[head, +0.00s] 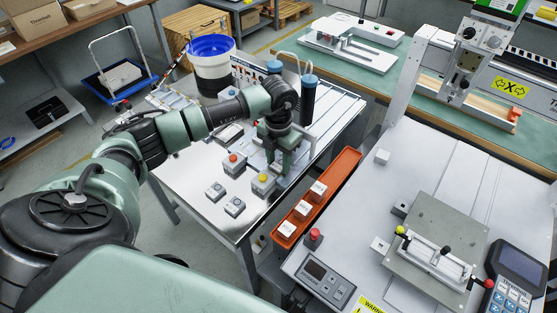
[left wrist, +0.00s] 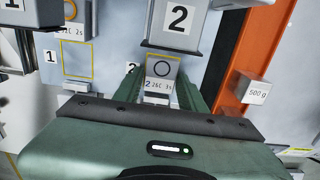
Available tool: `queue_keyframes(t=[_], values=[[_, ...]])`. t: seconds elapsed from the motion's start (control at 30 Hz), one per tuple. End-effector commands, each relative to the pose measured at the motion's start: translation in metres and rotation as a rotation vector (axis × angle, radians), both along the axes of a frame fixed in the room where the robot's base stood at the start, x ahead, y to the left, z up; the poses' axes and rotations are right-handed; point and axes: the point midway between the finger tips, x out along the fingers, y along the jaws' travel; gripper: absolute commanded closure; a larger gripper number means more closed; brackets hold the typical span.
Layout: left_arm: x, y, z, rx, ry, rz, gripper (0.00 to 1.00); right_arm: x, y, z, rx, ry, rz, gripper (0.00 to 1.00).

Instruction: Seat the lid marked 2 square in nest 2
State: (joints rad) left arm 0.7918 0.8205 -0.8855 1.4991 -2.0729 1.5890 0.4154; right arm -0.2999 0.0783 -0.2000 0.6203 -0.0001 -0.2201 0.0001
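My left gripper (head: 282,170) is low over the white bench among the small stations. In the left wrist view its two green fingers (left wrist: 160,92) stand apart. A grey block with a large 2 (left wrist: 180,18) stands just beyond. I cannot tell for certain which piece is the lid. My right gripper is not in view.
Button boxes with a red button (head: 233,160) and a yellow top (head: 263,184) stand near the gripper. Two small grey boxes (head: 215,190) (head: 235,206) sit in front. An orange tray (head: 337,172) with white weights lies to the right.

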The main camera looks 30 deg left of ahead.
Motion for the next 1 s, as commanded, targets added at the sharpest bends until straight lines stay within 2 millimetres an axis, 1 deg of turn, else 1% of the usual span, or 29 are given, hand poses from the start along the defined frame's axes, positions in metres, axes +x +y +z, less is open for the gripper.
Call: queue_keyframes(t=[0.03, 0.07, 0.33, 0.43, 0.53, 0.7, 0.8, 0.9, 1.0], values=[[0.0, 0.0, 0.0, 0.0, 0.0, 0.0, 0.42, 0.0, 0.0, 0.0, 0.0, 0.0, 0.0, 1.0], [0.0, 0.0, 0.0, 0.0, 0.0, 0.0, 0.39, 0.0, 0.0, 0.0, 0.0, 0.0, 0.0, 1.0], [0.0, 0.0, 0.001, 0.0, 0.0, 0.0, 0.39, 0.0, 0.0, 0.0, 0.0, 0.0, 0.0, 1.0], [0.001, 0.0, 0.005, 0.0, -0.002, 0.0, 0.39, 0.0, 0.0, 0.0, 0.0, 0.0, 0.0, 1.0], [0.001, 0.0, 0.017, -0.001, -0.003, 0.0, 0.39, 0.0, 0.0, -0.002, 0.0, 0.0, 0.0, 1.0], [0.001, 0.0, 0.047, 0.0, -0.004, 0.0, 0.39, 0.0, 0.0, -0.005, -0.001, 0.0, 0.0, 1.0], [0.001, 0.0, 0.062, 0.0, -0.003, 0.0, 0.39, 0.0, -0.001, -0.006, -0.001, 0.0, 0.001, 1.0], [0.001, 0.0, 0.072, 0.0, -0.002, -0.001, 0.39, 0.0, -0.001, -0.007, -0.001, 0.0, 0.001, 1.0], [0.001, 0.0, 0.078, 0.0, -0.002, -0.001, 0.39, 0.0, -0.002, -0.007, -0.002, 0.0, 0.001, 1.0]])
